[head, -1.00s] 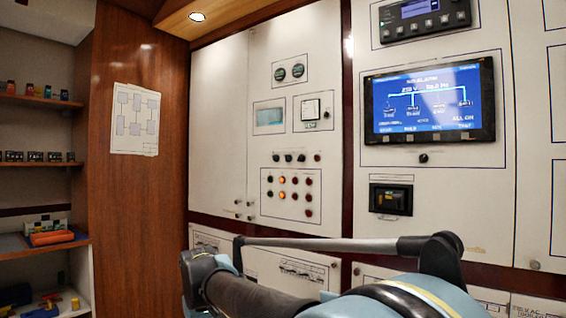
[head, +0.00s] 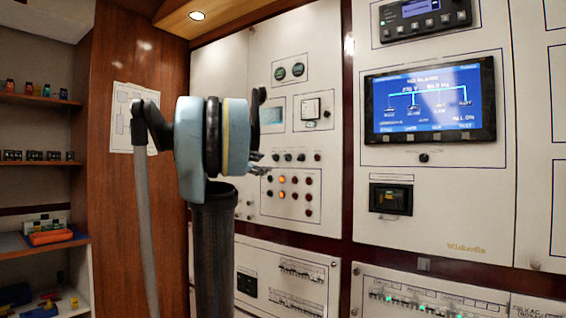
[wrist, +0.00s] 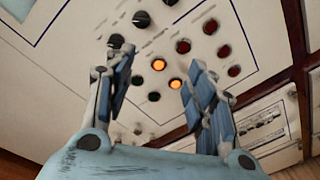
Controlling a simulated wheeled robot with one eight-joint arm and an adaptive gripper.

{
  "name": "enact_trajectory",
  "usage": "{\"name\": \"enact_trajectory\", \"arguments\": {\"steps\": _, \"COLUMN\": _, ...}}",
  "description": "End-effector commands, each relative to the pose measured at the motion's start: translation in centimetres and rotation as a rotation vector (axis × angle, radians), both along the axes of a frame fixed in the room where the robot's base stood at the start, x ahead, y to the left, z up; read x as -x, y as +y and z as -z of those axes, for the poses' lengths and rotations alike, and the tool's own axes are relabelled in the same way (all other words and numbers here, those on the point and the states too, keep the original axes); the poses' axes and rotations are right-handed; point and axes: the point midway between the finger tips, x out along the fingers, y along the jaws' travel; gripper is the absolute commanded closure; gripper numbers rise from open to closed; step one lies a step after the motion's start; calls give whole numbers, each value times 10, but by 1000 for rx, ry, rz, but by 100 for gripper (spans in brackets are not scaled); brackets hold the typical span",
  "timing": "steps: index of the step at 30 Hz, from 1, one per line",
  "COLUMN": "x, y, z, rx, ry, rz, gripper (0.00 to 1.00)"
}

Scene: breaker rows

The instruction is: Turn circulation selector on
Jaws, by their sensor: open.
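The white control panel (head: 328,215) has a row of black rotary knobs (head: 288,157) above a grid of round lamps or buttons. Their labels are too small to read, so I cannot tell which knob is the circulation selector. In the wrist view black knobs show at the top, one (wrist: 141,18) near the upper middle and another (wrist: 115,41) by the left fingertip. My gripper (wrist: 158,62) is open and empty, facing the panel, its fingers either side of two lit orange lamps (wrist: 158,64). It also shows in the head view (head: 257,165), left of the knob row. Contact cannot be told.
A blue display screen (head: 430,100) and a black module (head: 391,199) are on the panel to the right. Breaker rows (head: 302,270) lie below. A wooden wall (head: 110,220) and shelves (head: 40,165) with small items stand at left.

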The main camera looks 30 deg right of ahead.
Motion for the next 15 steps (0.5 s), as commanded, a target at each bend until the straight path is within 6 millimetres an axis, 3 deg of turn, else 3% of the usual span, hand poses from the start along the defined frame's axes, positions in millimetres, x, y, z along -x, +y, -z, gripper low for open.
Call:
{"name": "enact_trajectory", "arguments": {"steps": 3, "x": -15, "y": -11, "z": -21, "rx": 78, "ry": 48, "rz": -9, "gripper": 50}}
{"name": "enact_trajectory", "arguments": {"steps": 6, "x": -21, "y": -16, "z": -28, "rx": 107, "ry": 68, "rz": -12, "gripper": 50}}
{"name": "enact_trajectory", "arguments": {"steps": 11, "x": -27, "y": -28, "z": -30, "rx": 113, "ry": 72, "rz": -13, "gripper": 50}}
{"name": "enact_trajectory", "arguments": {"steps": 15, "x": -35, "y": -48, "z": -29, "rx": 112, "ry": 71, "rz": -11, "gripper": 50}}
